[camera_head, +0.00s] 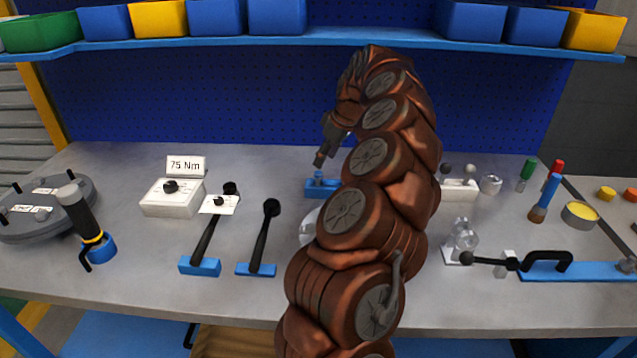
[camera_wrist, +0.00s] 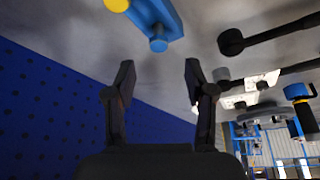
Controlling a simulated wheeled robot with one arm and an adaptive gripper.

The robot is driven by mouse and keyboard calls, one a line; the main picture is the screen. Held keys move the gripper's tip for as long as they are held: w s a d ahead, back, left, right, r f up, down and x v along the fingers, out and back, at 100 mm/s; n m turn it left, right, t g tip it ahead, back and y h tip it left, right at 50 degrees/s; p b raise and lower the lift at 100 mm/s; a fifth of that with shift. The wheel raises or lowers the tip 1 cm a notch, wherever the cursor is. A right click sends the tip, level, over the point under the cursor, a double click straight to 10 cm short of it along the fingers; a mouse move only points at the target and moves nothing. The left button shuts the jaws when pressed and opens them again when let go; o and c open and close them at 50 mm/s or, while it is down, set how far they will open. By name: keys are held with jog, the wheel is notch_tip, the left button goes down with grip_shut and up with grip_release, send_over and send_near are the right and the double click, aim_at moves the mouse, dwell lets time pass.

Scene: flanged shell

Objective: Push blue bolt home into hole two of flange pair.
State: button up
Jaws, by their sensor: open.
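My gripper (camera_head: 319,158) hangs above the back middle of the bench. In the wrist view its two black fingers (camera_wrist: 158,80) stand apart with nothing between them. A small blue block (camera_head: 321,188) sits on the bench just below it, partly hidden by my arm. The wrist view shows the blue block (camera_wrist: 158,12) beyond the fingertips, with a round blue stub (camera_wrist: 158,45) and a yellow knob. I cannot tell whether the stub is the blue bolt. A grey disc (camera_head: 45,213) with white labels lies at the far left, perhaps the flange pair. Its hole numbers are unreadable.
Two black-handled tools with blue ends (camera_head: 200,266) (camera_head: 262,270), a white box (camera_head: 172,198) and a black-and-blue tool (camera_head: 99,246) stand left of my arm. A blue clamp bar (camera_head: 590,271) lies at right. My arm hides the bench middle. A bin shelf (camera_head: 330,38) runs above.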

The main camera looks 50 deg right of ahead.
aim_at(319, 173)
jog(key=shift+p+x, duration=0.8)
jog(key=shift+x, duration=2.95)
jog(key=shift+s+d+f, duration=0.1)
jog(key=shift+s+d, duration=0.05)
jog(key=shift+c, duration=0.4)
grip_shut()
